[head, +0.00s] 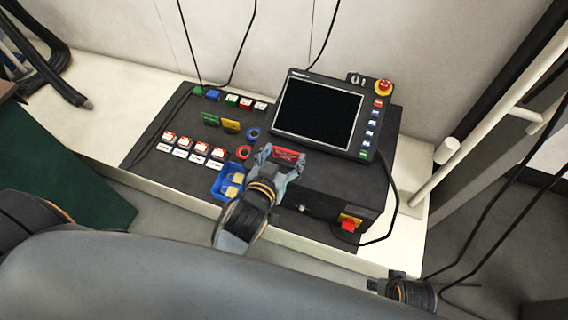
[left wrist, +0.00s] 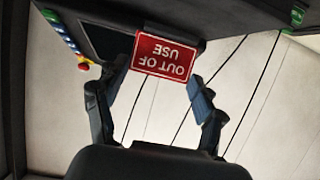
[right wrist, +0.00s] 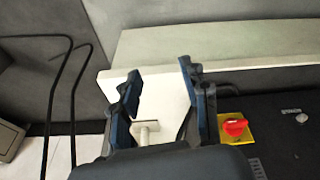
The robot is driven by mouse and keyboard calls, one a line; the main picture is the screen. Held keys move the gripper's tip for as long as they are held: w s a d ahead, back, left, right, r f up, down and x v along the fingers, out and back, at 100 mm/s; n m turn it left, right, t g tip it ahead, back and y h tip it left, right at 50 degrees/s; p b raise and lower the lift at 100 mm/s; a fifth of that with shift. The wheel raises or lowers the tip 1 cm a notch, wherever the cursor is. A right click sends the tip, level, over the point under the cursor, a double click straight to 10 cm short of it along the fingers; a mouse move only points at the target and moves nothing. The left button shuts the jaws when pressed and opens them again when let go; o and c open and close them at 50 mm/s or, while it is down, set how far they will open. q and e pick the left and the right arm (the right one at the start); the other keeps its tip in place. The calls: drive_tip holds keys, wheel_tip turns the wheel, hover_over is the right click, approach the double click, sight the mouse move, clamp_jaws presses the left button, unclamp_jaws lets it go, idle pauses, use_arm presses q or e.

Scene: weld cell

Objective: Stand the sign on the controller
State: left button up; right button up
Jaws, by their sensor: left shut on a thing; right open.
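A red sign with white letters reading OUT OF USE (left wrist: 165,57) is between the fingers of my left gripper (left wrist: 150,85), which is shut on it. The letters are upside down in the left wrist view. In the head view, the sign (head: 287,155) shows as a red strip just in front of the screen panel, with my left gripper (head: 281,164) around it. The black controller box (head: 325,186) stands on the bench, the panel with its dark screen (head: 318,113) at the back. Whether the sign touches the box is unclear. My right gripper (right wrist: 158,82) is open and empty.
A dark mat (head: 146,163) left of the controller holds several small signs, tags, tape rolls and a blue tray (head: 220,187). A red switch on a yellow plate (head: 348,224) is on the controller's front. A black cable (head: 393,205) hangs at its right.

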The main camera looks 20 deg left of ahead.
sight(286, 160)
use_arm(q)
drive_tip(key=shift+w+d+f+b, duration=0.1)
drive_tip(key=shift+f+b, duration=0.55)
drive_tip(key=shift+f, duration=1)
use_arm(e)
drive_tip(key=shift+w+r, duration=0.15)
drive_tip(key=shift+r, duration=1.15)
drive_tip(key=shift+w+r, duration=0.15)
drive_tip(key=shift+r, duration=1.1)
use_arm(q)
drive_tip(key=shift+f, duration=0.2)
drive_tip(key=o, duration=1.2)
drive_tip(key=shift+c, duration=0.2)
use_arm(e)
drive_tip(key=shift+r, duration=0.15)
use_arm(q)
drive_tip(key=shift+r, duration=0.1)
